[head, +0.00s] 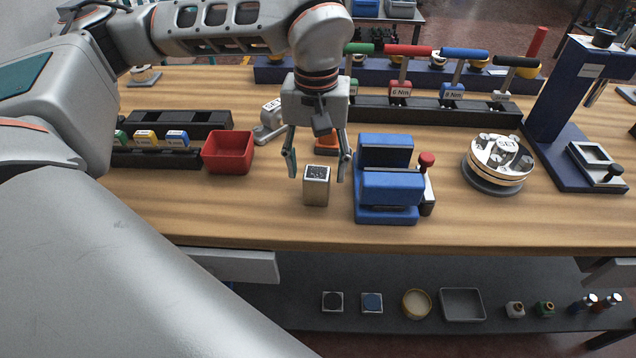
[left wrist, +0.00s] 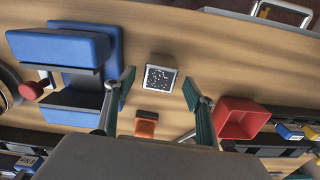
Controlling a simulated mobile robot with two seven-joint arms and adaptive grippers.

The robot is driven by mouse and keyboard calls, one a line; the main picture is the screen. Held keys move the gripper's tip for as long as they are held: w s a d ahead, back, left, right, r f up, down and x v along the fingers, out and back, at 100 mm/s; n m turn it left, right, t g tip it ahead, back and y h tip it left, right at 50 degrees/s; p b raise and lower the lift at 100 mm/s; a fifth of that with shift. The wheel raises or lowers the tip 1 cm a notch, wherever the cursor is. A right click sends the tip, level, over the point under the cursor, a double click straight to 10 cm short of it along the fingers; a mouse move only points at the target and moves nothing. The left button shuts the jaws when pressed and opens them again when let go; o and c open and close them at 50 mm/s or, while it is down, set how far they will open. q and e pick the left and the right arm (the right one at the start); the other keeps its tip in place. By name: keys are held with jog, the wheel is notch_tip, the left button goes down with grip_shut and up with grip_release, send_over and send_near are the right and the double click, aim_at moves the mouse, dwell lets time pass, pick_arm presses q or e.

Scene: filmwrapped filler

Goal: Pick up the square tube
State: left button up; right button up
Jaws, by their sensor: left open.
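The square tube (head: 316,190) is a short, metallic block with a dark speckled top, standing upright on the wooden bench. My left gripper (head: 318,174) is open and points down above it, with one finger on each side in the head view. In the left wrist view the tube (left wrist: 159,77) shows ahead of the open left gripper (left wrist: 162,88), between the lines of the two fingers. I see a gap between the fingers and the tube, and no contact. My right gripper is not in view.
A blue vise (head: 388,190) with a red-knobbed lever stands close right of the tube. A red bin (head: 228,152) is to the left, and an orange block (head: 327,143) lies behind. A round SET dial (head: 498,162) stands further right. The bench front (head: 250,225) is clear.

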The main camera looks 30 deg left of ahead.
aim_at(317, 172)
pick_arm(q)
notch_tip(317, 172, down, 5)
jog(key=shift+s+d+r, duration=0.1)
jog(key=shift+r, duration=0.1)
jog(key=c, duration=1.5)
jog(key=shift+r, duration=0.2)
